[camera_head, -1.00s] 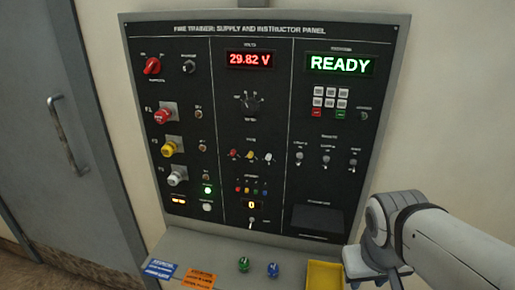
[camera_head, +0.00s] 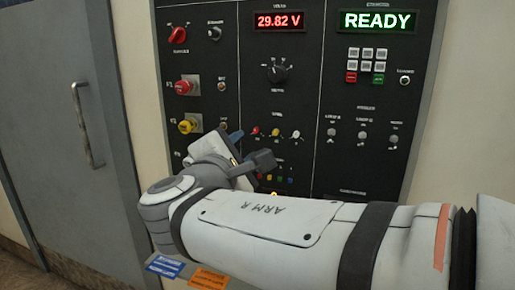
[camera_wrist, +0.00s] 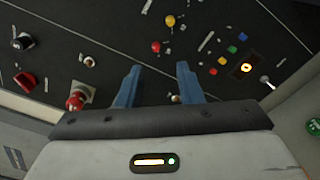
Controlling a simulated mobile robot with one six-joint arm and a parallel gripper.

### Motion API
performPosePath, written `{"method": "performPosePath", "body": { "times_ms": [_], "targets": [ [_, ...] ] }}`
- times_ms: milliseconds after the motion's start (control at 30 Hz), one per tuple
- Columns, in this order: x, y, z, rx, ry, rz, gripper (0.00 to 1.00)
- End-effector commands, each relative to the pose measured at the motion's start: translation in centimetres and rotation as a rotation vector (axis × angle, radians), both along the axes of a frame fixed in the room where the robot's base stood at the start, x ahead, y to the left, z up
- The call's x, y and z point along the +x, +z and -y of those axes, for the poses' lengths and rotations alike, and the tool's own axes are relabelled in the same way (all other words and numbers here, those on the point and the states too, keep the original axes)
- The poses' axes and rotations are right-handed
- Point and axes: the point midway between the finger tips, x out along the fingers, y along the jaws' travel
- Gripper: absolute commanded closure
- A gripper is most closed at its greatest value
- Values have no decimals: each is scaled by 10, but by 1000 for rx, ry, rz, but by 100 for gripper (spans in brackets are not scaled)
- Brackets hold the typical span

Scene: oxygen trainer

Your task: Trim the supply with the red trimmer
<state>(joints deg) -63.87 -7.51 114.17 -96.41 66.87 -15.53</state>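The panel's small red trimmer knob (camera_head: 255,131) sits at the left of a row with a yellow knob (camera_head: 276,132) and a white knob (camera_head: 294,134). In the wrist view a small red knob (camera_wrist: 156,47), which looks like the same one, lies beyond my fingers. My gripper (camera_head: 248,150) is in front of the panel, below and left of the red knob in the head view. In the wrist view its two blue fingers (camera_wrist: 157,78) stand wide apart with nothing between them. The red supply display (camera_head: 279,21) reads 29.82 V.
A green READY display (camera_head: 377,21) is above a keypad (camera_head: 367,60). Red (camera_head: 186,86) and yellow (camera_head: 189,124) fuse knobs are at the left. My arm hides the panel's lower part and most of the shelf. A grey door (camera_head: 50,130) stands left.

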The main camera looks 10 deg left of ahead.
Motion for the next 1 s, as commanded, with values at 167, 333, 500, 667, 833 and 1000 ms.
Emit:
{"method": "performPosePath", "body": {
  "times_ms": [167, 333, 500, 667, 833, 1000],
  "targets": [
    [14, 3, -4, -10, 8, 17, 67],
    [43, 3, -2, -10, 6, 16, 67],
    [65, 3, -2, -8, 7, 14, 67],
    [75, 3, -2, -7, 9, 15, 67],
    [76, 3, -1, -7, 10, 15, 67],
    [76, 3, -1, -7, 9, 14, 74]
  ]
}}
